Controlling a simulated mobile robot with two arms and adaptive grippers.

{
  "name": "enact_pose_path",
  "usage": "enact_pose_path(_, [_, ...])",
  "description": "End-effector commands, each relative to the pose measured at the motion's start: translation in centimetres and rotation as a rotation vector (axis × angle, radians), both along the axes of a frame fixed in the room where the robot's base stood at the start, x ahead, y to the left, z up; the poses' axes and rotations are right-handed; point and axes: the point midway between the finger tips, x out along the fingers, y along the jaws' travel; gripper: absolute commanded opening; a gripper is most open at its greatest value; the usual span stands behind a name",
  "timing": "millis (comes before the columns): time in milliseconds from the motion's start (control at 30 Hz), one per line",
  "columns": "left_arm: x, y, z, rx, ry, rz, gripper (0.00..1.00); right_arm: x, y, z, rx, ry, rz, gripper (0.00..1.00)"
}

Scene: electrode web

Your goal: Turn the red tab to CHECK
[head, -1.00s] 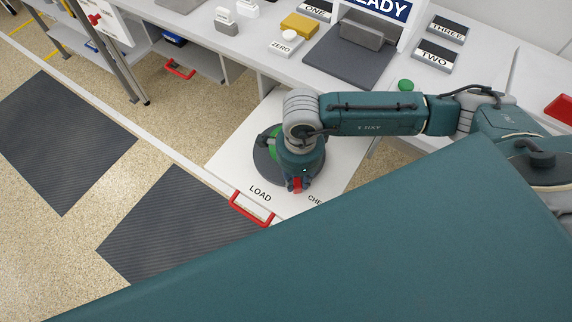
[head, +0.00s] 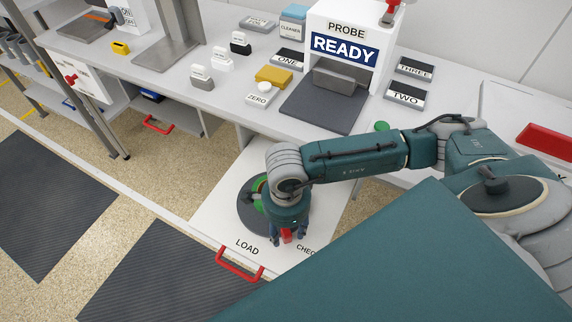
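The red tab (head: 287,236) shows at the front of the round dark turntable (head: 246,214), between the LOAD lettering (head: 247,247) and the partly covered CHECK lettering (head: 306,250). The turntable has a green part on top and sits on a white pull-out board (head: 213,222). My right gripper (head: 288,232) points down over the tab, with dark fingers on either side of it. My wrist hides much of the turntable. Whether the fingers press on the tab is too small to tell. My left gripper is not in view.
A red handle (head: 240,265) is on the board's front edge. Label blocks line the counter. Open floor lies at the left.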

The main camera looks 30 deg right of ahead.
Motion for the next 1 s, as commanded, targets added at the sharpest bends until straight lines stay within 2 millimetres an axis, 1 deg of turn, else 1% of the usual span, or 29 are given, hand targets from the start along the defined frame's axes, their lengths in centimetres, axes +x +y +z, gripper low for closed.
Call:
enact_pose_path(233, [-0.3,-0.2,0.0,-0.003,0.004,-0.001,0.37,0.0,0.0,0.2,0.0,0.0,0.0,0.45])
enact_pose_path(333, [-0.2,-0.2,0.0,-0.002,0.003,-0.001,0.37,0.1,0.0,1.0,0.001,-0.002,-0.001,0.45])
enact_pose_path(467, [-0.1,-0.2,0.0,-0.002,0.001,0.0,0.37,0.2,0.0,3.2,0.001,-0.005,0.0,0.45])
enact_pose_path(600, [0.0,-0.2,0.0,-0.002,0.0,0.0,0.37,0.2,0.0,6.3,0.001,-0.007,0.001,0.45])
enact_pose_path(800, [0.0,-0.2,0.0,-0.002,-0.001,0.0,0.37,0.1,0.0,10.0,0.001,-0.004,0.0,0.45])
enact_pose_path(900, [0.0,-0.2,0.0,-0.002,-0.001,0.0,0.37,0.1,0.0,11.2,0.0,-0.002,-0.001,0.45])
enact_pose_path(1000, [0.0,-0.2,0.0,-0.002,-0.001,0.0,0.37,0.0,0.0,11.8,0.001,-0.001,0.0,0.45])
